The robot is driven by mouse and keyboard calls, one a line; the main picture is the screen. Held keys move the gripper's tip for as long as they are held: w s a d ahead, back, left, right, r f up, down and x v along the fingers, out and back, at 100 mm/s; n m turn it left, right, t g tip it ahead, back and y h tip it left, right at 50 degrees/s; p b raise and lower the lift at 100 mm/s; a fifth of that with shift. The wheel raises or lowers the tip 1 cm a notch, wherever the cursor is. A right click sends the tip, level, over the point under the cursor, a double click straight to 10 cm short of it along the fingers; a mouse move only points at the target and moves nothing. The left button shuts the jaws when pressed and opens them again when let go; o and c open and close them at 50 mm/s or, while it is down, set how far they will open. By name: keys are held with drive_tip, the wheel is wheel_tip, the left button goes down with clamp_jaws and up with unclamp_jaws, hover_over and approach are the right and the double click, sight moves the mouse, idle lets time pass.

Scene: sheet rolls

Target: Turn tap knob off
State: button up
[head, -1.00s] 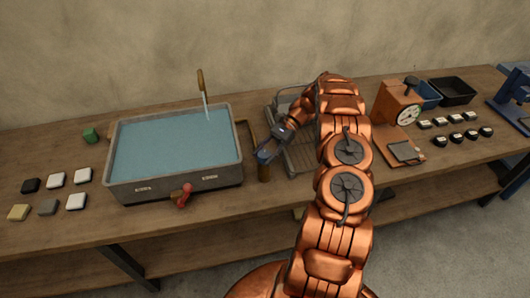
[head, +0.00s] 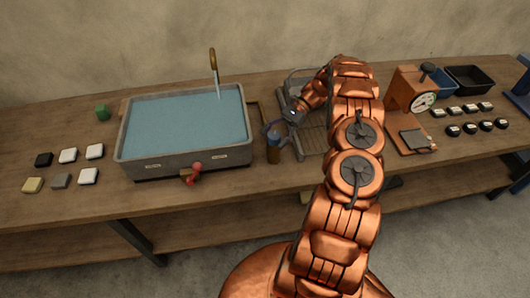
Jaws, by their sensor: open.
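The tap knob (head: 195,170) is a small red handle at the front of the grey basin (head: 170,162), right of the front's middle. The basin holds blue water. A brass spout (head: 213,58) stands behind it, with a thin pale stream below its tip. My gripper (head: 275,135) is open, to the right of the basin and apart from the red knob. Its fingers are beside the top of a brown cylinder (head: 273,156); I cannot tell whether they touch it.
An orange machine with a dial (head: 405,90), a black tray (head: 470,78) and dark pieces (head: 470,128) are right. Bare wood lies before the basin.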

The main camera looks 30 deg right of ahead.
drive_tip(key=shift+f+t+b, duration=0.2)
drive_tip(key=shift+t+b, duration=0.2)
drive_tip(key=shift+b, duration=0.6)
drive_tip(key=m+t+b, duration=0.1)
drive_tip(key=b, duration=0.2)
drive_tip(key=shift+m+b, duration=0.3)
drive_tip(key=shift+b, duration=0.1)
